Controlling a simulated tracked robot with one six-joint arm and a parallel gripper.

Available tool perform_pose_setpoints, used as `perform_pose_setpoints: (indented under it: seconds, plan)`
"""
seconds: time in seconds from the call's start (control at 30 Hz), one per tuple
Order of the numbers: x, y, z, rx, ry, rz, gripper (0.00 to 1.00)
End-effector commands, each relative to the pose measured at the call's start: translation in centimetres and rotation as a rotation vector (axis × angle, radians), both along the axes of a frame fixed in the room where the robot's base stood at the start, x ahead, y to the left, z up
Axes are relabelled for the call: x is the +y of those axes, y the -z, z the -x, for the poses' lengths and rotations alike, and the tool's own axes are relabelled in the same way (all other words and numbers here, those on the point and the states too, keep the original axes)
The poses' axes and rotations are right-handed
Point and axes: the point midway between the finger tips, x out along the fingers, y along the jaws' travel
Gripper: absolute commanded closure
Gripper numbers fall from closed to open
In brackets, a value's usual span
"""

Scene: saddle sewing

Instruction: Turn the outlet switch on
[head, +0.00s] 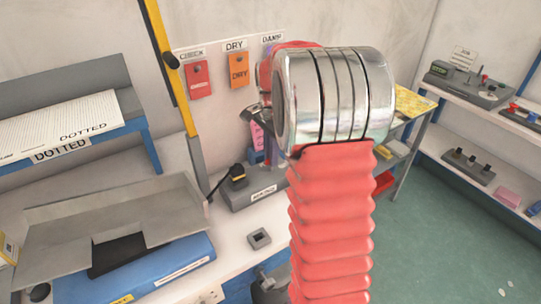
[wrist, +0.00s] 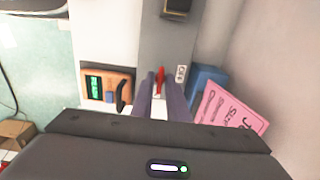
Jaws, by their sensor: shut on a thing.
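In the wrist view a small red switch lever (wrist: 160,76) stands out from a grey upright panel (wrist: 165,45). A small white label (wrist: 181,73) with unreadable marks is just right of it. My gripper (wrist: 161,84) reaches up to the lever, its two purple-grey fingers on either side of it. The fingers are shut on the red lever. Its lower part is hidden between them, and I cannot tell whether the switch is on or off. In the head view my arm hides the gripper and the switch.
An orange device with a green display (wrist: 94,88) sits left of the fingers. A blue block (wrist: 206,78) and a pink card (wrist: 233,110) are close on the right. In the head view, a grey tray (head: 60,225) and an orange tag (head: 238,70) are left of my arm; shelves (head: 455,130) stand right.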

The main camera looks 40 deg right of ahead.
Motion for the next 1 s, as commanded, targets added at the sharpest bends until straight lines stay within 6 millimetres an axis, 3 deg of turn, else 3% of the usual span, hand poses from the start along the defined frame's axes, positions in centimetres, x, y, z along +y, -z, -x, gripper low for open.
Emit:
perform_pose_setpoints:
  seconds: [0.47, 0.5, 0.73, 1.0]
  plan:
    - [0.16, -0.09, -0.17, -0.004, 0.024, -0.002, 1.00]
    - [0.16, -0.09, -0.17, -0.004, 0.024, -0.002, 0.85]
    - [0.10, -0.05, -0.10, -0.002, 0.023, -0.001, 0.69]
    - [0.05, -0.06, -0.06, -0.001, 0.023, 0.000, 0.67]
